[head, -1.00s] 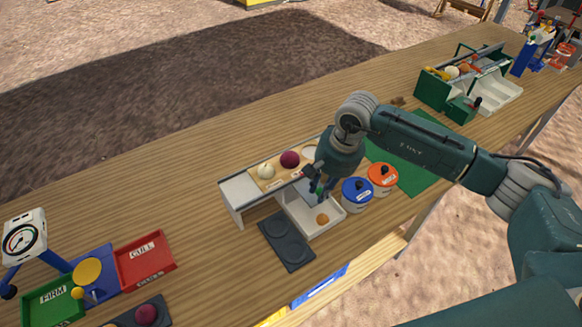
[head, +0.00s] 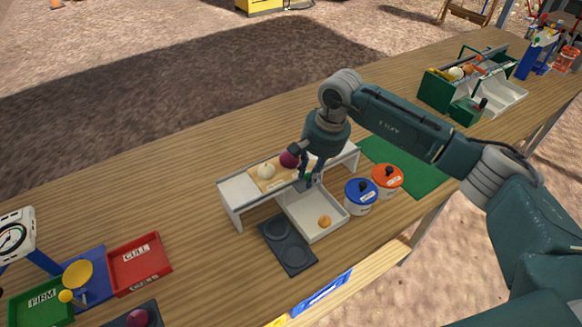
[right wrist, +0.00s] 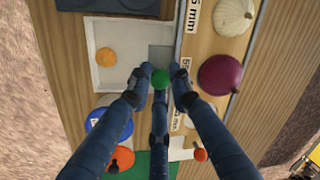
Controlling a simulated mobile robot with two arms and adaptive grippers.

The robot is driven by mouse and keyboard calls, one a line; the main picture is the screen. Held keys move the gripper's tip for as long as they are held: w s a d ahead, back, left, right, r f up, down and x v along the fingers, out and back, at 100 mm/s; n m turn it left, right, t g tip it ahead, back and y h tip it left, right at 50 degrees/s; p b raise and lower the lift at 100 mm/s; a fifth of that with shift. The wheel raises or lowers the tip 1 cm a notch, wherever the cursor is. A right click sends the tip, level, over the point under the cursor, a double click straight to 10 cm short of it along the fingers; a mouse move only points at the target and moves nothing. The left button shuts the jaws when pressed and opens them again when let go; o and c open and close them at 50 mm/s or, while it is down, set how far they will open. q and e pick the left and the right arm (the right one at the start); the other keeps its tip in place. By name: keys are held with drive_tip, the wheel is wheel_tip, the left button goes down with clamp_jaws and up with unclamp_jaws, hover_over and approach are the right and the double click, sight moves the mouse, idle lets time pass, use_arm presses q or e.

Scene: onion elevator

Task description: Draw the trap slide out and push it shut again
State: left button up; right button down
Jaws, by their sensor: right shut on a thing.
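My right gripper (head: 311,180) is shut on a small green knob (right wrist: 160,78), which shows between its fingertips in the right wrist view. The grey plate of the trap slide (right wrist: 160,54) lies beside the knob, over the edge of the white tray. The knob is at the front edge of the raised sorting bench (head: 236,188), above the white tray (head: 335,230). The gripper hides most of the slide in the head view. A small orange onion (head: 324,221) lies in the tray. My left gripper is not in view.
A pale onion (head: 266,172) and a purple onion (head: 289,159) sit on the bench close to my fingers. A blue-lidded pot (head: 361,191) and an orange-lidded pot (head: 387,176) stand right of the tray. A dark two-well plate (head: 286,246) lies left of it.

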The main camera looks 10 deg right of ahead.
drive_tip(key=shift+w, duration=0.15)
drive_tip(key=c, duration=1.5)
unclamp_jaws()
drive_tip(key=shift+r+p, duration=1.3)
drive_tip(key=shift+r, duration=1.75)
